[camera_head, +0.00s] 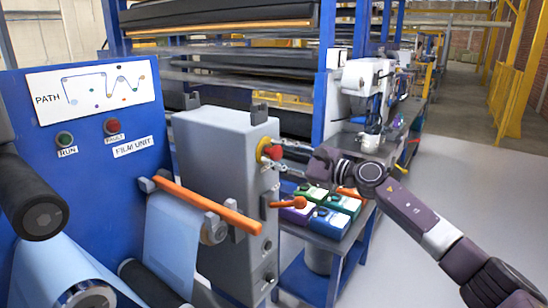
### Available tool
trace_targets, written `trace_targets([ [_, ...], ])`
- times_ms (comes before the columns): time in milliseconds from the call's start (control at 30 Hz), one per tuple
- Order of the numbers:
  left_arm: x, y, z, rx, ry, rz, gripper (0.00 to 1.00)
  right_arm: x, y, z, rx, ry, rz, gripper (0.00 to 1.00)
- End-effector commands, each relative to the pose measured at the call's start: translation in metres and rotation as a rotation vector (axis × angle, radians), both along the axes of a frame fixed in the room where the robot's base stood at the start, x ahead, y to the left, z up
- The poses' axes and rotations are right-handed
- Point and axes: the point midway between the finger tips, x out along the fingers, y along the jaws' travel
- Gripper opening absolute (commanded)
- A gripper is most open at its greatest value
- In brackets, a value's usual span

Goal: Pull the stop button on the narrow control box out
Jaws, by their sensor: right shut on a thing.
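The narrow control box (224,140) is a tall grey cabinet in the middle of the head view. The red stop button (273,152) with its yellow collar (261,147) sits high on the box's right-hand narrow face. My right gripper (286,151) comes in from the right at the button's height and is shut on the stop button. The fingertips are small and partly hard to make out. How far the button stands out is too small to tell. My left gripper is not in view.
An orange lever (290,203) juts from the same face below the button. An orange bar (208,206) crosses in front of the box. The blue film unit panel (85,175) stands left. Colored bins (335,215) stand on a low bench behind my right arm. Grey floor at right is open.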

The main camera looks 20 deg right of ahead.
Motion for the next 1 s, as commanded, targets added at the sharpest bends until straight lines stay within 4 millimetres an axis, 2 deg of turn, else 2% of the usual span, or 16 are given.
trace_targets([
  [67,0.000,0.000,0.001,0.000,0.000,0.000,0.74,-0.001,0.001,-0.001,-0.002,0.004,0.003,0.00],
  [100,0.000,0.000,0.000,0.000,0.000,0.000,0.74,-0.001,0.000,-0.002,-0.002,0.004,0.003,0.34],
  [267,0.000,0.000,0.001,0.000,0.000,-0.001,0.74,0.000,0.000,-0.002,-0.002,0.004,0.002,0.51],
  [533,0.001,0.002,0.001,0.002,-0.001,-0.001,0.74,0.000,0.000,-0.001,-0.001,0.003,0.001,0.51],
  [667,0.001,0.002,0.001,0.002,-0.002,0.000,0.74,-0.007,-0.006,-0.002,-0.001,0.003,0.000,0.51],
  [767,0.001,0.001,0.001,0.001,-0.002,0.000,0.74,-0.019,-0.016,-0.003,-0.004,0.004,-0.001,0.51],
  [1000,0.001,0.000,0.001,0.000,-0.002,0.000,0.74,-0.062,-0.049,-0.003,-0.005,0.006,-0.001,0.51],
])
